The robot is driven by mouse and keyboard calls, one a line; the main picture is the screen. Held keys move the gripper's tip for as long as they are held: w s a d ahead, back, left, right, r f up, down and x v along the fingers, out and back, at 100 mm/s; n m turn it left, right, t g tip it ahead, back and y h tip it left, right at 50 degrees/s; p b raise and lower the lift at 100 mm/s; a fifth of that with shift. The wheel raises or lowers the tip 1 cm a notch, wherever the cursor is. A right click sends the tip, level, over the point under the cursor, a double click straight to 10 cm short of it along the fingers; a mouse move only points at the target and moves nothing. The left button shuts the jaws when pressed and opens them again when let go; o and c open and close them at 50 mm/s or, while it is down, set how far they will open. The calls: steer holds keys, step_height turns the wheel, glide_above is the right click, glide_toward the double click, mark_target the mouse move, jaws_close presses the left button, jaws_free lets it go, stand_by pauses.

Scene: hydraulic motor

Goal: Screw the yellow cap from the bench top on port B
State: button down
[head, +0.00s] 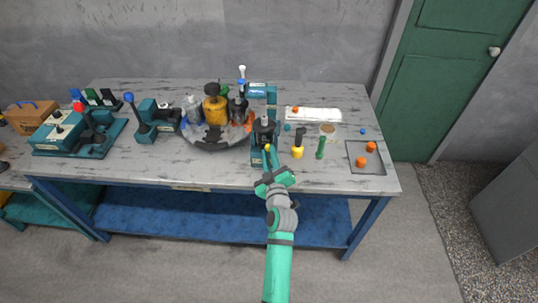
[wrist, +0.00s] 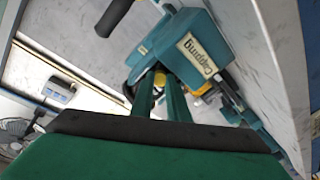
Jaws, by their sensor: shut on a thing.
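My gripper (head: 268,160) is at the front of the bench, in front of a teal station (head: 257,158) with a dark body (head: 264,130) on it. A small yellow piece, which looks like the yellow cap (head: 267,147), shows at its fingertips. In the wrist view the two teal fingers (wrist: 160,80) are close together, with yellow-orange just beyond their tips. The station's teal block (wrist: 185,50) there bears a label reading "Capping". The fingers and block hide most of the cap. I cannot make out port B or whether the cap touches it.
A round dark tray (head: 215,142) with bottles stands left of the station. A yellow-and-black tool (head: 297,147) and a green tool (head: 320,148) stand to the right. A grey tray (head: 378,168) holds orange caps at the right. A black handle (wrist: 115,15) is close in the wrist view.

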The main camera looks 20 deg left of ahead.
steer(key=m, duration=0.1)
steer(key=f+m, duration=0.1)
steer(key=m, duration=0.3)
steer(key=shift+w+d+f, duration=0.1)
steer(key=shift+d+f, duration=0.05)
steer(key=shift+d, duration=0.1)
steer(key=c, duration=1.9)
jaws_free()
steer(key=shift+o, duration=0.2)
steer(key=shift+a, duration=0.1)
steer(key=shift+a, duration=0.2)
steer(key=shift+s, duration=0.2)
steer(key=shift+s+d+r, duration=0.2)
steer(key=shift+s+d, duration=0.25)
steer(key=shift+s, duration=0.25)
steer(key=shift+s+d+r, duration=0.2)
steer(key=shift+s+d, duration=0.2)
steer(key=shift+s, duration=0.25)
steer(key=o, duration=0.5)
